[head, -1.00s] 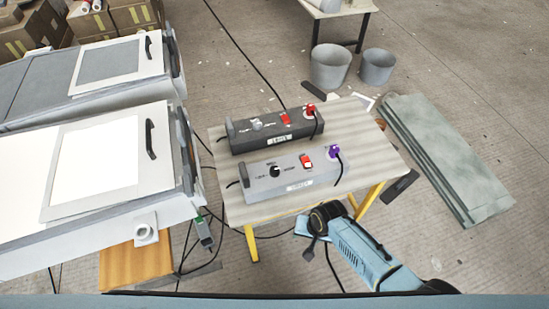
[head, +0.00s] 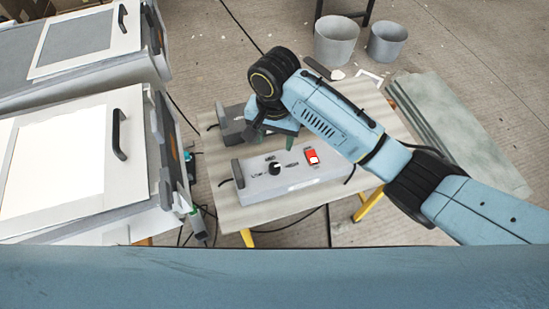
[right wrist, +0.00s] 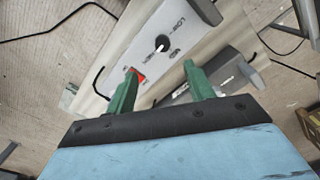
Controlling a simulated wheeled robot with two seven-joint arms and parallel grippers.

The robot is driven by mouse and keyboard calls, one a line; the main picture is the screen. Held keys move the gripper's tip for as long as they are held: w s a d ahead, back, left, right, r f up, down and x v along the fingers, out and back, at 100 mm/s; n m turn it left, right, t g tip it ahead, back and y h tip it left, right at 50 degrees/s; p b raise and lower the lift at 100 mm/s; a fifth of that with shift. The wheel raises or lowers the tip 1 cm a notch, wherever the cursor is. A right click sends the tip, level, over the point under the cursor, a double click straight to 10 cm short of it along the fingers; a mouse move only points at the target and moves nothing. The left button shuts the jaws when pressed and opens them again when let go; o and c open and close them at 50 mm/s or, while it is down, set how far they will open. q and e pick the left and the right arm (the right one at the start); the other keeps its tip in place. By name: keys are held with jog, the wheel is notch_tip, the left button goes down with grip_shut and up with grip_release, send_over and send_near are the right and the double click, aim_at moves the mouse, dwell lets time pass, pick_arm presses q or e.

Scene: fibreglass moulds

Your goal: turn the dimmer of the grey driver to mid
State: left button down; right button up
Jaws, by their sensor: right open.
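The grey driver (head: 310,178) is a light grey box on the small table, with a black dimmer knob (head: 274,169) and a red switch (head: 312,157). In the right wrist view the knob (right wrist: 162,43) sits near a "LOW" label; its setting is too small to read. My right gripper (head: 275,140) is over the table, just behind the knob in the head view. In the right wrist view its green fingers (right wrist: 160,70) are apart and empty, with the knob beyond the gap between them. My left gripper is out of view.
A dark driver (head: 232,124) stands behind the grey one, mostly hidden by my right arm. White-lidded moulds (head: 75,160) with black handles stand at the left. Two grey buckets (head: 336,40) and a greenish slab (head: 455,130) lie beyond the table (head: 290,212). Black cables cross the floor.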

aim_at(275, 166)
jog(key=f+b, duration=0.1)
jog(key=f, duration=0.4)
jog(key=f+b, duration=0.1)
jog(key=f, duration=0.4)
jog(key=w+f+b, duration=0.1)
jog(key=f, duration=0.4)
jog(key=shift+w, duration=0.1)
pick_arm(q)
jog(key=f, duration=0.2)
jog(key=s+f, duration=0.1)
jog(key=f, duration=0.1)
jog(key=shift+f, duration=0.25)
